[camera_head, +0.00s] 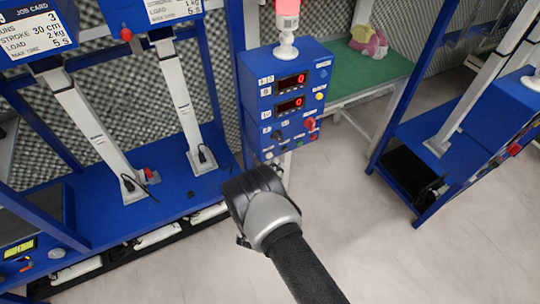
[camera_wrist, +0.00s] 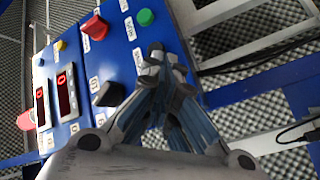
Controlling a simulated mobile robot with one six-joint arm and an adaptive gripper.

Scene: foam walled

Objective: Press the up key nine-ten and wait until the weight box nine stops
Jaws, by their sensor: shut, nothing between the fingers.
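The blue control box (camera_head: 283,75) has two red displays, each reading 0, and several keys and knobs. It also fills the left of the wrist view (camera_wrist: 72,135). My gripper (camera_wrist: 157,62) is shut and empty, its fingertips over the box's edge just below a green button (camera_wrist: 145,17). A black knob (camera_wrist: 107,94) sits left of the fingers. In the head view my gripper (camera_head: 250,185) is below the box's face. The up key nine-ten cannot be picked out, as labels are too small and the fingertips cover part of the panel. I cannot tell whether they touch it. Weight box nine cannot be identified.
A lit red lamp (camera_head: 288,12) tops the box. A red knob (camera_head: 310,124) is on its right side. Blue frames with white columns (camera_head: 90,125) stand left, and another blue frame (camera_head: 455,135) right. A green-topped table (camera_head: 350,75) is behind. The floor (camera_head: 400,260) at front right is clear.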

